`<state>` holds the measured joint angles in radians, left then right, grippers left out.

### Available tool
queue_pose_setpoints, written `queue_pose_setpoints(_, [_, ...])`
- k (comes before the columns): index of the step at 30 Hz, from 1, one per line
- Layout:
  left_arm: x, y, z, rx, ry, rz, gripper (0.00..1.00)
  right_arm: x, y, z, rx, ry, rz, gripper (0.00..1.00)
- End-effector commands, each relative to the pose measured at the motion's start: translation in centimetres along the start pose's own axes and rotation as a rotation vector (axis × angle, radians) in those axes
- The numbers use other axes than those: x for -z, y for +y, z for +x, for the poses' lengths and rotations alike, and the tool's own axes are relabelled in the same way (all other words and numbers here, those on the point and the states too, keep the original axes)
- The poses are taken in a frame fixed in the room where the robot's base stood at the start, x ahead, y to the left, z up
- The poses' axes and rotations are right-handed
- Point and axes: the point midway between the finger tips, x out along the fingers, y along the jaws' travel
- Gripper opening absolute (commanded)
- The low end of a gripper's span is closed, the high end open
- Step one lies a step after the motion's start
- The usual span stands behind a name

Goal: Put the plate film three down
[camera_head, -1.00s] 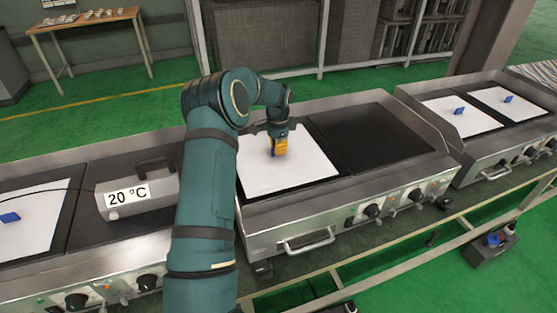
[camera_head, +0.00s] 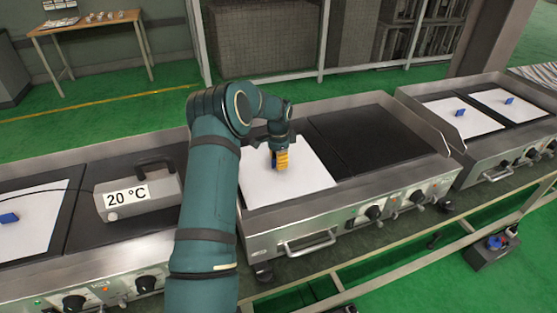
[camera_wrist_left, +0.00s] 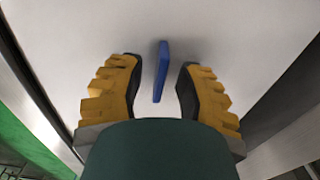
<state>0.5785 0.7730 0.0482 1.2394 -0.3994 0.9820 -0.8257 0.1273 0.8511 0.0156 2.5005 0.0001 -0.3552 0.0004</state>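A white plate film (camera_head: 312,178) lies on the left half of the middle griddle. In the left wrist view the film (camera_wrist_left: 225,40) fills the background, with a blue tab (camera_wrist_left: 161,72) standing up from it. My left gripper (camera_head: 281,166) is just above the film, pointing down. In the left wrist view its yellow fingers (camera_wrist_left: 160,88) are apart on either side of the blue tab, with gaps on both sides. The tab is hidden by the gripper in the head view. My right gripper is not in view.
The right half of the middle griddle (camera_head: 385,135) is bare and dark. White films with blue tabs lie on the right griddle (camera_head: 450,116) and the far left griddle (camera_head: 25,232). A box reading 20 °C (camera_head: 155,196) stands at the left. Raised steel edges border the griddles.

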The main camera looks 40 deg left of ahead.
Motion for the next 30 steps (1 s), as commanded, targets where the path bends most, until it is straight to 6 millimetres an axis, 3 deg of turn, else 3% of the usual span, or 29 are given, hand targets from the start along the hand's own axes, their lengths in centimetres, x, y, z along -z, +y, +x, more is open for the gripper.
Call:
queue_pose_setpoints(7, [0.0, 0.0, -1.1, 0.001, 0.001, 0.000, 0.34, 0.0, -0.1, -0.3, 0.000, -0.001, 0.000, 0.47])
queue_pose_setpoints(21, [0.0, 0.0, -10.1, 0.002, 0.001, 0.000, 0.34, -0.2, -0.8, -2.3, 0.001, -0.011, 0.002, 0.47])
queue_pose_setpoints(30, [0.0, 0.0, -12.3, 0.000, 0.000, 0.000, 0.34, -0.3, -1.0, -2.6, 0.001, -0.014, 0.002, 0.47])
